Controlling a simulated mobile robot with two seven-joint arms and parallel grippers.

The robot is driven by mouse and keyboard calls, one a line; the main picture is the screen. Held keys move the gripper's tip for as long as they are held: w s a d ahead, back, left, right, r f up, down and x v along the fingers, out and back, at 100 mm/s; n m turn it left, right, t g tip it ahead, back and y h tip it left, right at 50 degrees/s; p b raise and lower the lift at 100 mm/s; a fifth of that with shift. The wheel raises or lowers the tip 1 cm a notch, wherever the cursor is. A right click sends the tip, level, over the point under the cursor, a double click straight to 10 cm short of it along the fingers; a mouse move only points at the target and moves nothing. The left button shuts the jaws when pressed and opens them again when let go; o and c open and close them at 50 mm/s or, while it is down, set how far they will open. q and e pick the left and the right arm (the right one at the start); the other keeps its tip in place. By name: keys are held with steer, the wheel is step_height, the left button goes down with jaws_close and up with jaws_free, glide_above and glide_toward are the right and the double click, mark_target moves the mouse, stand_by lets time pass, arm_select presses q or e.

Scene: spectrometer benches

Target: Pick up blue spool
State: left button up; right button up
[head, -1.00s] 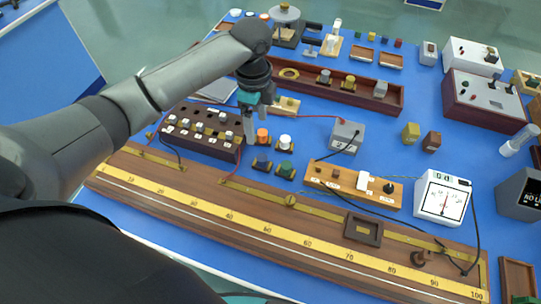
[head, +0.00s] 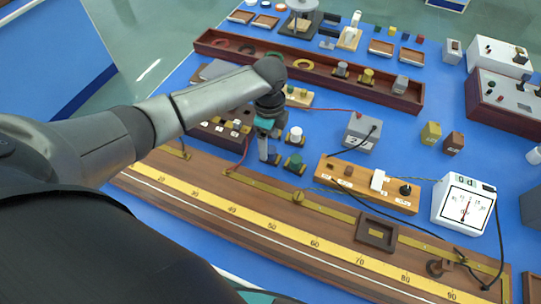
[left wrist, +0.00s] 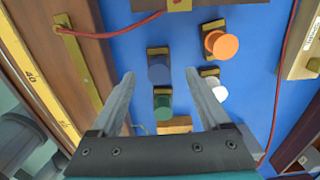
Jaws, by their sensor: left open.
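The blue spool (left wrist: 158,68) sits on a small dark mount with a brass plate on the blue bench. My left gripper (left wrist: 160,74) is open, and in the left wrist view the spool appears between its fingertips, with no visible contact. In the head view my left gripper (head: 268,152) points down and mostly hides the blue spool. The green spool (left wrist: 163,105), the orange spool (left wrist: 222,45) and the white spool (left wrist: 215,90) stand close by on similar mounts. The white spool (head: 296,134) and the green spool (head: 294,161) also show in the head view.
A long wooden rail with a yellow scale (head: 255,222) runs along the front. A dark block with several white-topped pieces (head: 228,128) stands left of the gripper. A wooden switch board (head: 365,185) lies right. A red cable (head: 330,108) crosses behind the spools.

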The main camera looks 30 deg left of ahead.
mark_target(269, 149)
arm_select(q)
step_height(269, 149, down, 5)
steer(key=shift+s+r+b, duration=0.1)
steer(key=shift+b, duration=0.45)
jaws_close()
